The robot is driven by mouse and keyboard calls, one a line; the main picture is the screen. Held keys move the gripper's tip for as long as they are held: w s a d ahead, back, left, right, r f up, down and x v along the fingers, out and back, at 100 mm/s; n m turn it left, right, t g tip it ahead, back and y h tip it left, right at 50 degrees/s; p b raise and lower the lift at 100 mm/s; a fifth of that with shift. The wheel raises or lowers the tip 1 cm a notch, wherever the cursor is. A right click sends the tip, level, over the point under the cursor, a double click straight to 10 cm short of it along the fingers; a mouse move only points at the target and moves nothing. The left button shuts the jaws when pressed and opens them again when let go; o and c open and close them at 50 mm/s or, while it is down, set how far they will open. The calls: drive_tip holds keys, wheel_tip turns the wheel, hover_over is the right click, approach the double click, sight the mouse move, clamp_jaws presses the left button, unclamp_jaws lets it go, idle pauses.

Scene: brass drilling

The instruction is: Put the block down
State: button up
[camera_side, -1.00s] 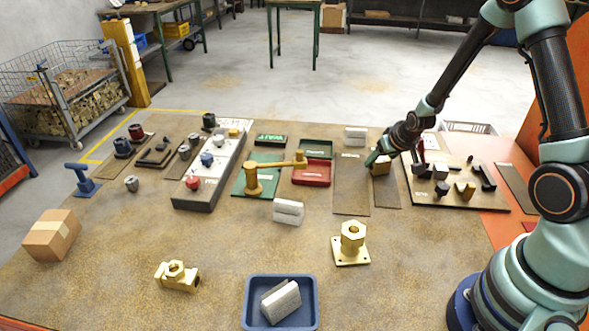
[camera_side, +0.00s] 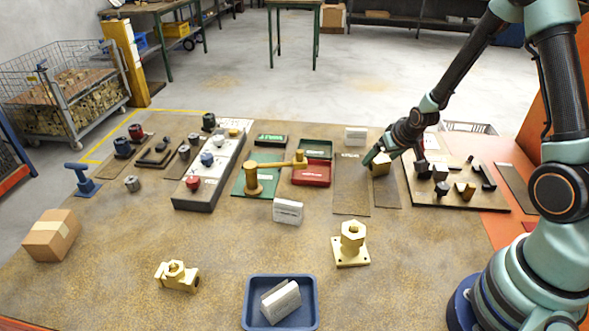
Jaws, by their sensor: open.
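A small tan-brown block (camera_side: 381,168) sits at the far end of a narrow dark strip (camera_side: 388,194) on the right part of the table. My gripper (camera_side: 376,158) is open at the block, with one teal finger to its left and the arm reaching in from the upper right. The fingers partly hide the block. I cannot tell whether a finger still touches it.
A wider brown plate (camera_side: 351,190) lies just left of the block. A board of dark tools (camera_side: 455,196) lies close on the right. A white block (camera_side: 355,136) stands behind. A brass flanged fitting (camera_side: 351,245) stands in front, left of a clear table area.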

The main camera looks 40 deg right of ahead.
drive_tip(key=s+a+r+n, duration=0.1)
drive_tip(key=s+a+r, duration=0.3)
drive_tip(key=r, duration=0.3)
drive_tip(key=s+a+r+n+y, duration=0.1)
drive_tip(key=s+a+r, duration=0.4)
drive_tip(key=a+r, duration=0.2)
drive_tip(key=s+a+r+n+y, duration=0.1)
drive_tip(key=s+a+r, duration=0.3)
drive_tip(key=r, duration=0.4)
drive_tip(key=shift+s+a+r+n, duration=0.25)
drive_tip(key=shift+a+n, duration=0.35)
drive_tip(key=shift+a, duration=0.3)
